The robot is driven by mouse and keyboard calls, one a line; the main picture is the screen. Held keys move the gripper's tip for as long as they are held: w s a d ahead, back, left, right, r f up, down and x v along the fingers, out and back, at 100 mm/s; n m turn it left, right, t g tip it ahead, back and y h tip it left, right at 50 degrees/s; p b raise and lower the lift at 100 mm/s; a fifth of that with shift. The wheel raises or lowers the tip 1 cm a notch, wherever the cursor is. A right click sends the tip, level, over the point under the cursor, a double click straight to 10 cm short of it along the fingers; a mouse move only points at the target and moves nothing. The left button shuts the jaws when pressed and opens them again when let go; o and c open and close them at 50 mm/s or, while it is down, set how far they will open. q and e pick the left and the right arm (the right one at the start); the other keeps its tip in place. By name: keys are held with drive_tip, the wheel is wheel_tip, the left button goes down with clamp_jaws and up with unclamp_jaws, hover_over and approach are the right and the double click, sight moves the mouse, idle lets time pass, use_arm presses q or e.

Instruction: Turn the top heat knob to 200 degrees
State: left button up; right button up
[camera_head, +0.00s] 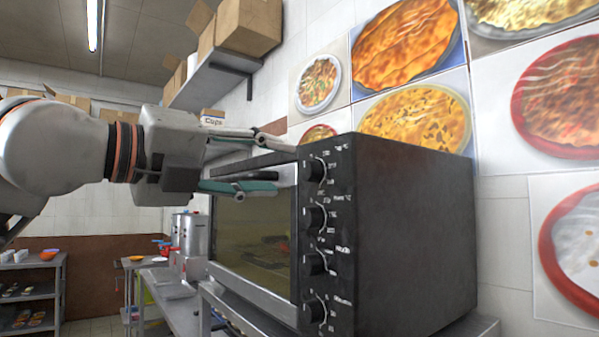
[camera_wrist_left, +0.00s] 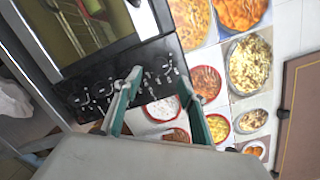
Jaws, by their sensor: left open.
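The top heat knob (camera_head: 316,170) is a dark round knob at the top of the control panel on the front of a black oven (camera_head: 400,230). White markings ring it, but they are too small to read, and its setting is unclear. My left gripper (camera_head: 282,168) is open and empty in front of the oven's upper front, its fingertips just left of the top knob in the head view. In the left wrist view the open fingers (camera_wrist_left: 160,78) point at the control panel, with the knob (camera_wrist_left: 165,69) appearing between their tips. Contact cannot be told. My right gripper is not in view.
Several more knobs, one of them the second knob (camera_head: 314,218), run down the panel below. The oven door's glass (camera_head: 250,240) lies left of the panel. The oven stands on a metal table (camera_head: 480,327). Food pictures (camera_head: 415,120) cover the wall behind. A shelf (camera_head: 215,78) with boxes hangs above.

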sight(305, 171)
use_arm(q)
drive_tip(key=x, duration=0.6)
drive_tip(key=c, duration=1.1)
